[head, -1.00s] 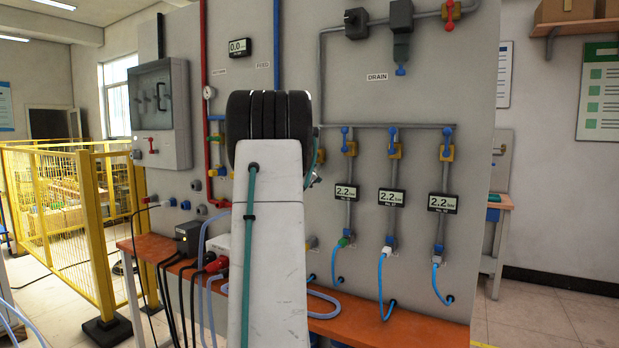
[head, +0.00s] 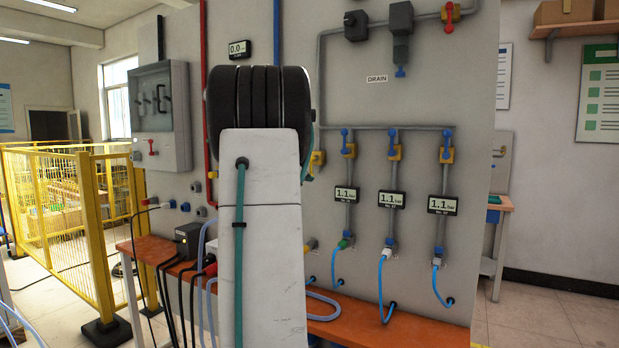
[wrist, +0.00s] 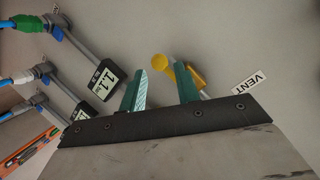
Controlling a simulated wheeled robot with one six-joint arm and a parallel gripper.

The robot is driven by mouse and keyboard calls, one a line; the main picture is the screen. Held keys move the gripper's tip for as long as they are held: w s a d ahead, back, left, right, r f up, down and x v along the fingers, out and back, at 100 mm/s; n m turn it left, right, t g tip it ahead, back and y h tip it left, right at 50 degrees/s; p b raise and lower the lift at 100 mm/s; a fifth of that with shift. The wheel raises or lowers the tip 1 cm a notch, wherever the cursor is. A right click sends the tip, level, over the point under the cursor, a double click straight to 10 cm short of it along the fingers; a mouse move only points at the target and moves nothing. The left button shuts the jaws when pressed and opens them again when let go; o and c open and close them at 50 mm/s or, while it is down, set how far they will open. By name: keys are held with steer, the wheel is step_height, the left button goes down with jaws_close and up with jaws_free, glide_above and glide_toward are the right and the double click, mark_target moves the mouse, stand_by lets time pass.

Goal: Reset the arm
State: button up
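In the wrist view my gripper (wrist: 160,90) shows two green fingers standing apart with nothing between their tips. A yellow fitting (wrist: 178,74) on the panel lies beyond the fingers, beside a VENT label (wrist: 250,83); I cannot tell the exact gap to it. In the head view my own arm stands in the middle and hides the gripper and part of the panel (head: 340,70).
Gauges reading 1.1 (head: 390,199) hang on pipes to the right of my arm, with blue-handled valves (head: 395,137) above them. An orange bench (head: 400,325) runs below. A yellow fence (head: 60,220) stands at left.

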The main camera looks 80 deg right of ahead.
steer(key=shift+w+a+r, duration=0.1)
steer(key=shift+a+r, duration=0.05)
steer(key=shift+a, duration=0.3)
stand_by(0.3)
steer(key=s+a+f+n+g+y, duration=0.1)
steer(key=s+a+f+n+y, duration=0.25)
steer(key=f+n, duration=0.2)
steer(key=w+a+f+n+t+y, duration=0.1)
steer(key=w+a+f+n+y, duration=0.15)
steer(key=a, duration=0.75)
steer(key=w+a+f+n+y, duration=0.1)
steer(key=w+a+f+n, duration=0.25)
steer(key=a, duration=0.65)
steer(key=w+a+f+n+t+y, duration=0.15)
steer(key=w+a+n, duration=0.25)
steer(key=a, duration=0.6)
steer(key=s+a+f+n+t+y, duration=0.1)
steer(key=a+n, duration=0.5)
steer(key=a, duration=1.2)
steer(key=s+a+f+n+t+y, duration=0.2)
steer(key=a+n, duration=0.4)
steer(key=a, duration=1.2)
steer(key=shift+s+a+f+n+y, duration=0.35)
steer(key=shift+s+f+y, duration=0.25)
steer(key=shift+f+y, duration=0.4)
